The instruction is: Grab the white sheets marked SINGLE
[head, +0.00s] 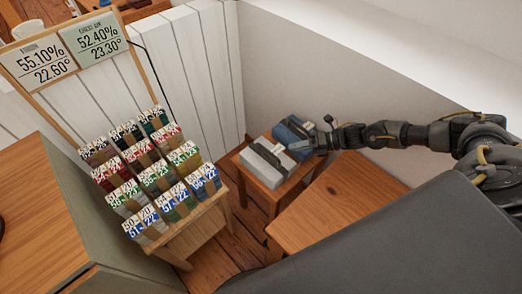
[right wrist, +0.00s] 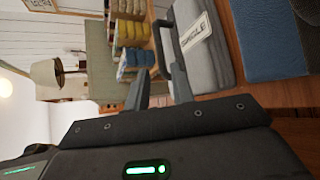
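The white-grey folded sheets (head: 262,166) lie on a small wooden table in the head view, with a grey strap or handle across the top. In the right wrist view the pale grey sheets (right wrist: 209,66) carry a white tag reading SINGLE (right wrist: 195,34). A dark handle (right wrist: 163,45) shows along their near edge. My right gripper (head: 312,143) is at the right side of the sheets; its fingers (right wrist: 158,88) are apart, close to the handle. I cannot tell whether they touch it. My left gripper is not in view.
A blue folded bundle (head: 293,132) lies directly behind the white sheets. A wooden surface (head: 325,207) is in front of the small table. A display stand (head: 190,228) with several rows of numbered, coloured bundles stands to the left. A wall is close behind.

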